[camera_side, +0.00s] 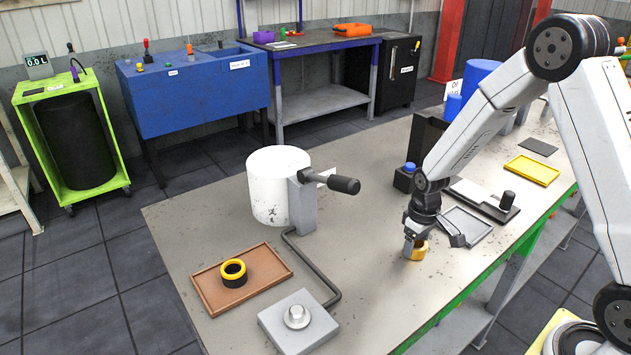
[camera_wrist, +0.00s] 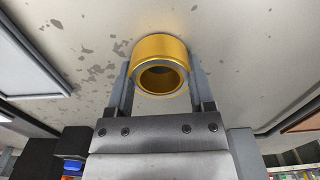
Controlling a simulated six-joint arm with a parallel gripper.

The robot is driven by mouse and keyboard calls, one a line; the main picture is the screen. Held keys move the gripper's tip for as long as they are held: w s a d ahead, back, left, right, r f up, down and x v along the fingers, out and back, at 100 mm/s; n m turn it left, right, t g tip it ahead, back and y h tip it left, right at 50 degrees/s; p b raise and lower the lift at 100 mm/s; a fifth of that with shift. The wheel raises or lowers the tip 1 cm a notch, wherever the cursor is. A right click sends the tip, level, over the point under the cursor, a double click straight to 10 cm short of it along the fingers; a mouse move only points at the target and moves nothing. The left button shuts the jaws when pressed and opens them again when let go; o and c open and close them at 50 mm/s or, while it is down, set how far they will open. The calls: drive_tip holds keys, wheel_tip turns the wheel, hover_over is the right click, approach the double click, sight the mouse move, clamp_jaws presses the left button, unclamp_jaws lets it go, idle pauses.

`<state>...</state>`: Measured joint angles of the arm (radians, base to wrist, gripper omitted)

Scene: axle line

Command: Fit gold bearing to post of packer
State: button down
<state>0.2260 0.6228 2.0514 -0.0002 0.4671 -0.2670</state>
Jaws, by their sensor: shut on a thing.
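The gold bearing (camera_side: 420,253) is a short ring between the two fingers of my gripper (camera_side: 413,246), low over or on the grey bench top; I cannot tell if it touches. In the wrist view the gold bearing (camera_wrist: 160,46) shows its open bore, with a finger on each side. What looks like the packer has a white drum (camera_side: 268,187), a lever handle and a bent dark pipe (camera_side: 325,270) running to a grey block (camera_side: 290,340). A round silver post (camera_side: 297,316) stands on that block, bare, to the left of and nearer than my gripper.
A brown tray (camera_side: 208,300) holds a yellow-and-black ring (camera_side: 233,272), left of the post. A grey tray (camera_side: 468,225), a black-knobbed plate (camera_side: 485,200) and a yellow tray (camera_side: 532,170) lie right of my gripper. The bench between gripper and pipe is clear.

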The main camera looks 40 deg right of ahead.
drive_tip(key=shift+r, duration=1.45)
drive_tip(key=s+a+r, duration=0.2)
drive_tip(key=s+r, duration=0.8)
drive_tip(key=s, duration=0.3)
drive_tip(key=shift+s+a, duration=0.2)
drive_tip(key=shift+s, duration=0.2)
drive_tip(key=shift+w+a, duration=0.1)
